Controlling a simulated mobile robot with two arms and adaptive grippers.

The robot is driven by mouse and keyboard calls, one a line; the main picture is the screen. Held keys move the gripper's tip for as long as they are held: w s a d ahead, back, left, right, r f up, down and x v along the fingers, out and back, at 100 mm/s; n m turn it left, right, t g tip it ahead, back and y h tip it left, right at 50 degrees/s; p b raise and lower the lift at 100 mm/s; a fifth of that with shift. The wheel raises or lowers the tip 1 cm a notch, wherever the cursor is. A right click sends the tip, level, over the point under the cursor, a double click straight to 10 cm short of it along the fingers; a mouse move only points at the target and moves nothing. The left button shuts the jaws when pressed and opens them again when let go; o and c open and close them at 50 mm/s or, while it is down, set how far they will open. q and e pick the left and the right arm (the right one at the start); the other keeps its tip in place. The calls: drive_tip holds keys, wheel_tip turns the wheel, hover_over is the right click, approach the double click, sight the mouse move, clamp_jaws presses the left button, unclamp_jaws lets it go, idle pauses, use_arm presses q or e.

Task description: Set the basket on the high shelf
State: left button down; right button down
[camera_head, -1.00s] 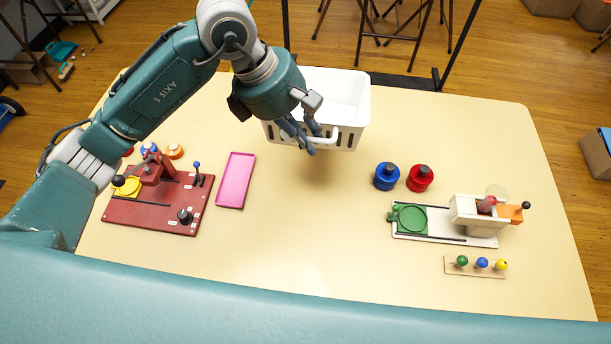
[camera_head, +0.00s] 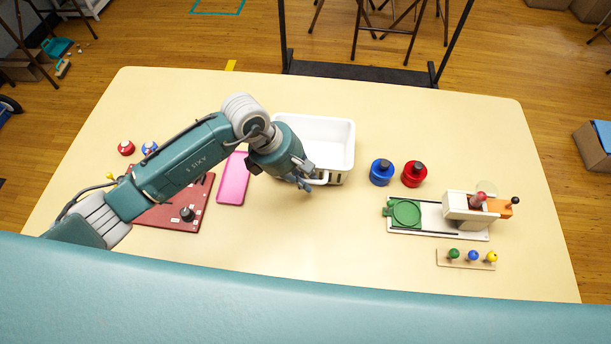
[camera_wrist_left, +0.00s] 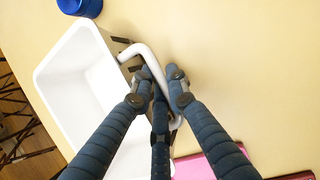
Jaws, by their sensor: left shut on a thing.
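The white basket (camera_head: 322,131) is over the back middle of the table, upright, with its handle (camera_head: 319,178) facing the near side. My left gripper (camera_head: 306,184) is shut on that handle. In the left wrist view the blue fingers (camera_wrist_left: 163,88) close around the white handle bar (camera_wrist_left: 150,62), and the empty inside of the basket (camera_wrist_left: 75,85) shows to the left. I cannot tell whether its base touches the table. No shelf board is in view; only a black upright frame (camera_head: 360,72) stands behind the table. My right gripper is not in view.
A pink tray (camera_head: 233,180) and a red board (camera_head: 170,215) lie left, partly under my arm. Blue (camera_head: 381,174) and red (camera_head: 414,175) round pieces, a white-and-green device (camera_head: 437,216) and a knobbed strip (camera_head: 466,259) stand right. The front middle of the table is clear.

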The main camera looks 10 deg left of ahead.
use_arm(q)
drive_tip(key=c, duration=1.7)
unclamp_jaws()
